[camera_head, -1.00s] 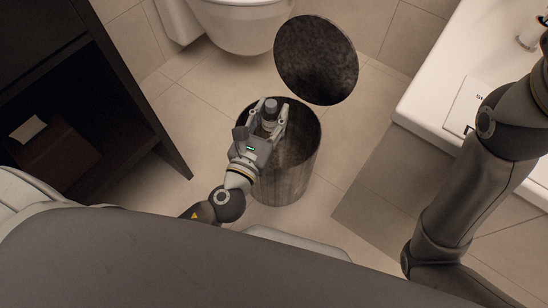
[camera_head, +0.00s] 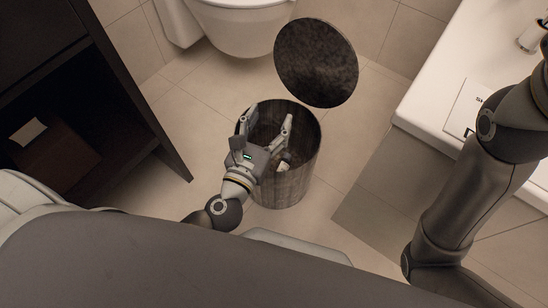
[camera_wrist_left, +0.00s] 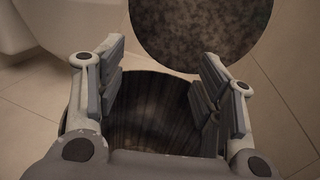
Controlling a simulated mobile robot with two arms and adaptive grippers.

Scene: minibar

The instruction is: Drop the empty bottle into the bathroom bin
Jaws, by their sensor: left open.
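The bin (camera_head: 293,186) is a dark, mottled cylinder on the floor, with its round lid (camera_head: 316,62) raised open behind it. My left gripper (camera_head: 266,121) is over the bin's mouth, fingers spread wide and empty. A small pale piece, apparently the bottle (camera_head: 284,165), shows inside the bin beside the gripper; the rest is hidden by the gripper and shadow. In the left wrist view the open fingers frame the bin's dark interior (camera_wrist_left: 150,110), and no bottle is visible there. My right arm shows at the right, its gripper out of view.
A toilet (camera_head: 243,25) stands behind the bin. A dark shelf unit (camera_head: 140,110) is at the left and a white washbasin counter (camera_head: 425,95) at the right. Tiled floor (camera_head: 350,165) is clear right of the bin.

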